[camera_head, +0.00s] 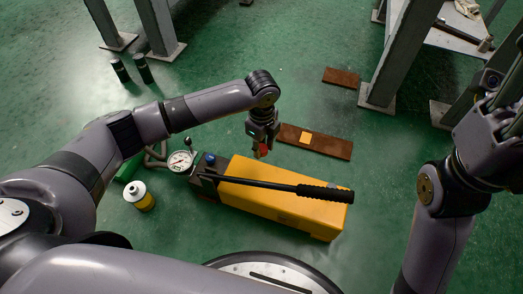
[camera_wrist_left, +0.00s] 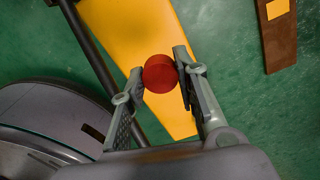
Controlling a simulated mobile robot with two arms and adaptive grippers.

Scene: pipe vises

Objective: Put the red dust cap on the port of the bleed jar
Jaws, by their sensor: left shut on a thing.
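The red dust cap (camera_head: 264,150) is between the fingers of my left gripper (camera_head: 260,152), which is shut on it. In the left wrist view the round cap (camera_wrist_left: 160,73) sits between the fingertips (camera_wrist_left: 160,76), above the yellow pump body. The jar (camera_head: 143,197), with a white top and a yellowish lower part, stands upright on the floor, left of the pump and well away from my left gripper. I take it for the bleed jar; its port is too small to make out. My right arm is at the right edge; its gripper's opening is unclear.
The yellow pump (camera_head: 285,208) with a black lever handle (camera_head: 300,188) lies between gripper and view bottom. A dial gauge (camera_head: 180,162) stands between jar and pump. A rusty plate (camera_head: 330,145) with an orange square lies behind.

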